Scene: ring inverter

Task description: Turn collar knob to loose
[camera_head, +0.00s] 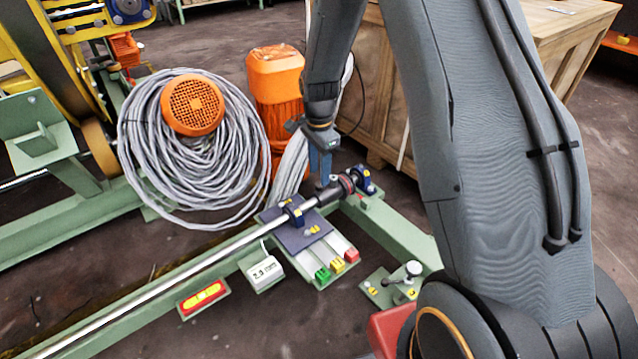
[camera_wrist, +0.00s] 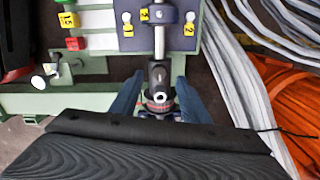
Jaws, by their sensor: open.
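The collar knob looks like a dark cylinder with a red band and a light round end (camera_wrist: 160,98), on the silver shaft (camera_wrist: 159,42). In the head view the dark collar (camera_head: 330,195) sits near the right end of the long shaft, beside a blue bearing block (camera_head: 363,180). My gripper (camera_head: 321,172) points down over the collar. In the wrist view its two blue fingers (camera_wrist: 158,95) stand apart, one on each side of the collar. I cannot tell whether either finger touches it. The collar's underside is hidden.
A purple plate (camera_head: 297,232) with yellow number tags lies under the shaft. Green, yellow and red blocks (camera_head: 337,265) sit in front of it. A small lever (camera_head: 412,269) stands to the right. Coiled grey cable (camera_head: 140,150) and an orange motor (camera_head: 275,85) stand behind.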

